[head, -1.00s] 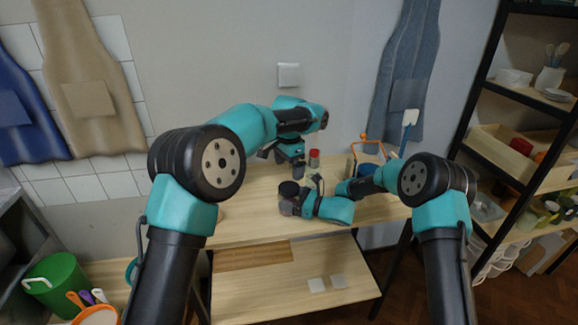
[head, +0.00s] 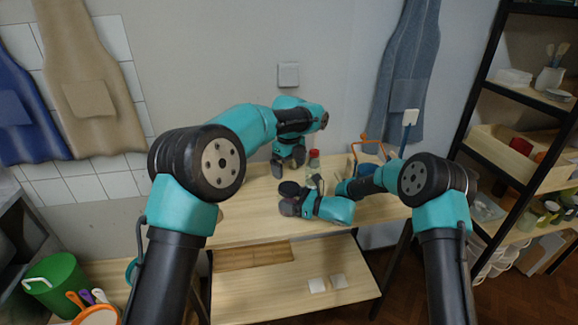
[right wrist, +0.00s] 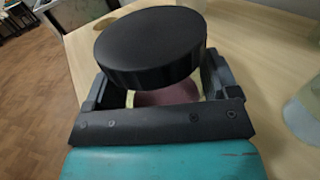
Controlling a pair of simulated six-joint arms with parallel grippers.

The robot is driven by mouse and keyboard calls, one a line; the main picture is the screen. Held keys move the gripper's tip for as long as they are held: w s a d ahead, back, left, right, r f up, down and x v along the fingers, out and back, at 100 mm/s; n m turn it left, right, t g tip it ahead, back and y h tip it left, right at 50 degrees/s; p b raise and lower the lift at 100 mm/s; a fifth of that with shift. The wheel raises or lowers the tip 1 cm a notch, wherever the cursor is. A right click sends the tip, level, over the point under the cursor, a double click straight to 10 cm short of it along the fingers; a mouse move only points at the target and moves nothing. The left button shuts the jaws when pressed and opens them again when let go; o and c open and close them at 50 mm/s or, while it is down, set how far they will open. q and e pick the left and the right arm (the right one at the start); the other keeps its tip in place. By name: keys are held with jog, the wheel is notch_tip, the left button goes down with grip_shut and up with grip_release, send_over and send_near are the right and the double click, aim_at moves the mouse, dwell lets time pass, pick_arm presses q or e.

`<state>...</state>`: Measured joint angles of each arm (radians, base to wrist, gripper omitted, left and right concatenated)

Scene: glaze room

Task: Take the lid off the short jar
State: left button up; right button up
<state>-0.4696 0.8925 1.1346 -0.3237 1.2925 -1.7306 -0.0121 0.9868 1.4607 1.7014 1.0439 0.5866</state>
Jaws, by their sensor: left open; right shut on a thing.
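The short jar (right wrist: 165,97) has reddish contents and a wide black lid (right wrist: 150,45), which sits over its top in the right wrist view. My right gripper (right wrist: 165,92) is shut on the jar just below the lid; its fingers hide much of the jar. In the head view the lid (head: 289,188) is a dark disc above my right gripper (head: 290,205), low over the table. My left gripper (head: 289,168) is open and empty, a little behind and above the lid, apart from it.
A clear jar with a red cap (head: 314,160) stands on the wooden table (head: 240,215), just right of my left gripper. A blue container (head: 368,168) and an orange-handled tool (head: 364,138) are farther right. The table's left part is clear.

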aim_at(289, 187)
pick_arm(q)
jog(key=m, duration=1.1)
jog(key=shift+m, duration=0.4)
jog(key=shift+f, duration=0.15)
jog(key=shift+f, duration=3.9)
jog(key=shift+c, duration=0.3)
